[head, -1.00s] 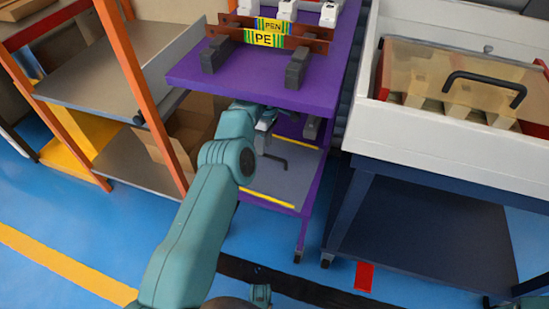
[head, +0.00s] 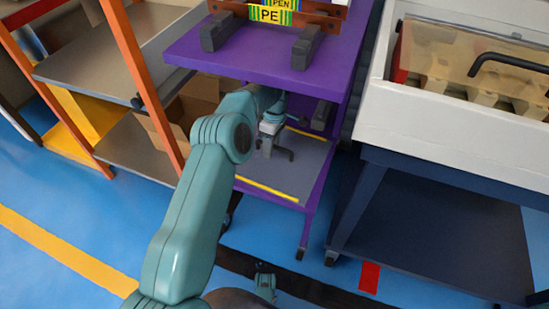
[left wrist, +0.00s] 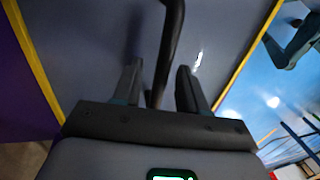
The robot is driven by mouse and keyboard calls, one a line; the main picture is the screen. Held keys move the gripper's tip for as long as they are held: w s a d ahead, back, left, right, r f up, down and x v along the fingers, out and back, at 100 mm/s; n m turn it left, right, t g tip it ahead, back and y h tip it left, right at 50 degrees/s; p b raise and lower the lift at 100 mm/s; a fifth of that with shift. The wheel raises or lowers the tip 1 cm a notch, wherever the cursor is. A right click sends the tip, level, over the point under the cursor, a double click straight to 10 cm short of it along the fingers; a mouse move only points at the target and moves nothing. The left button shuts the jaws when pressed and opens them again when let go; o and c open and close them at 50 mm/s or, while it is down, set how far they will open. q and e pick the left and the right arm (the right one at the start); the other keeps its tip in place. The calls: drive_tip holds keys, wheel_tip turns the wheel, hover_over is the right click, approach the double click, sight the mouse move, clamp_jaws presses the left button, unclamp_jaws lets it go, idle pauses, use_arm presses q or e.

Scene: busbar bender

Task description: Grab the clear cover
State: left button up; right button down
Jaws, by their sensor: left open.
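My left gripper (head: 277,152) is open over the lower shelf of the purple cart in the head view. In the left wrist view, a black bar handle (left wrist: 171,45) runs between the spread fingers (left wrist: 158,88), which are not closed on it. The handle rises from a dark flat surface with a bright glint; a clear sheet there is hard to make out. A see-through tan cover (head: 430,42) with a black handle (head: 510,59) sits in the white machine at the right, away from my gripper. My right gripper is not in view.
The purple cart's upper shelf (head: 235,58) is above my forearm and holds grey blocks and a PEN-labelled part. Its lower shelf (head: 300,170) has yellow edge strips (head: 265,189). An orange-post rack (head: 148,75) stands left; the white machine (head: 430,125) stands right.

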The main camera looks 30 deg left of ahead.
use_arm(q)
drive_tip(key=shift+f, duration=0.15)
clamp_jaws()
drive_tip(key=shift+r+p, duration=0.75)
drive_tip(key=shift+r, duration=0.1)
